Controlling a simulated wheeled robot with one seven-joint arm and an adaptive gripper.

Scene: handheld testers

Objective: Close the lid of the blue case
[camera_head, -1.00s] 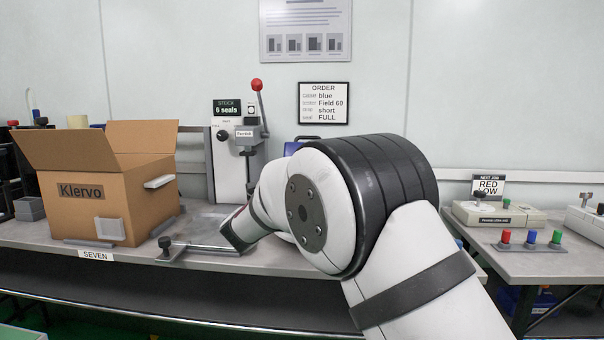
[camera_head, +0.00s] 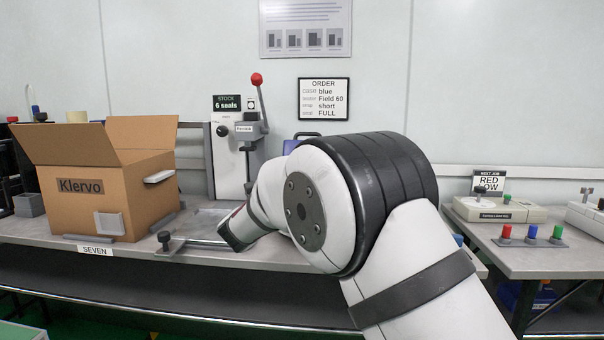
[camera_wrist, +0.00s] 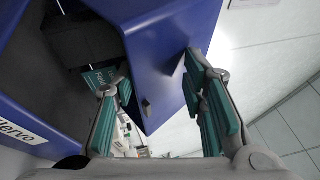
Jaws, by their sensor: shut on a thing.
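The blue case shows in the wrist view as a dark blue shell with a dark grey inside (camera_wrist: 85,45) and a white label at the left. A broad blue panel (camera_wrist: 165,35), which looks like its lid, stands open and tilted. My gripper (camera_wrist: 153,78) has one teal-padded finger on each side of this panel and is shut on it near its lower edge. In the head view only a small blue part of the case (camera_head: 291,146) shows behind my arm. My gripper is hidden there by the arm.
An open cardboard box (camera_head: 130,200) stands on the bench at the left. A press with a red-knobbed lever (camera_head: 257,80) stands behind my wrist. A metal fixture with a black knob (camera_head: 165,240) lies at the bench front. A second bench (camera_head: 540,262) is at the right.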

